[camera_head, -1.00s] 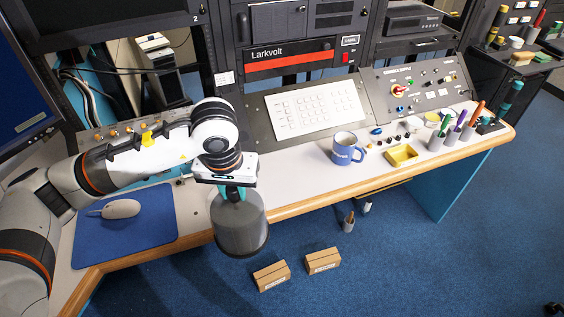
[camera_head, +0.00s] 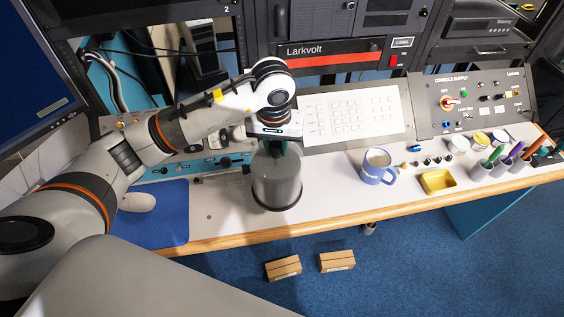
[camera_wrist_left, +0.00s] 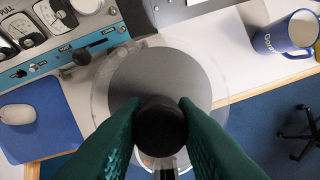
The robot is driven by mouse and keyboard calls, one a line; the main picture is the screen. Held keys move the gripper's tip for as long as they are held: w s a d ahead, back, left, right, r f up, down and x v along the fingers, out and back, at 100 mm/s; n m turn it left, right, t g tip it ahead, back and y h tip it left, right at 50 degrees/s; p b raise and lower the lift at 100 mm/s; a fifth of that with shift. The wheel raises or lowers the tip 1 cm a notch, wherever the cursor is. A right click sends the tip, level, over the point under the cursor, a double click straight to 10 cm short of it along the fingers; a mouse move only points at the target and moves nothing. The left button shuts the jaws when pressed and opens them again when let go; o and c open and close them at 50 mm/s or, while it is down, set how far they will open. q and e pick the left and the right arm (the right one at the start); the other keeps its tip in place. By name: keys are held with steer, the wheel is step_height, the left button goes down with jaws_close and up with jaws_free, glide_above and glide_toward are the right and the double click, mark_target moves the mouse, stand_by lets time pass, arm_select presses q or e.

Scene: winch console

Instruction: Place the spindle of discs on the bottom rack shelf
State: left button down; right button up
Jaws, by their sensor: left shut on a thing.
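The spindle of discs (camera_head: 277,182) is a grey cylinder with a clear cover, and it is upright at the front edge of the console desk. My left gripper (camera_head: 272,148) is above it, shut on its black top knob. In the left wrist view the two green fingers close on the knob of the spindle (camera_wrist_left: 185,72), and the clear cover rings it. I cannot tell whether its base touches the desk. A bottom rack shelf cannot be made out. My right gripper is not identifiable in these frames.
A blue mug (camera_head: 376,167) and a yellow tray (camera_head: 437,182) stand to the right on the desk. A mouse (camera_head: 137,202) lies on a blue mat at left. Two cardboard boxes (camera_head: 284,268) lie on the floor. The rack (camera_head: 330,52) is behind the desk.

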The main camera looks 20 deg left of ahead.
mark_target(277, 161)
arm_select(q)
steer(key=shift+w+f+p, duration=0.1)
steer(key=shift+f+p, duration=0.45)
steer(key=shift+f, duration=2.15)
steer(key=shift+f, duration=0.15)
steer(key=c, duration=1.1)
jaws_free()
steer(key=shift+c, duration=0.2)
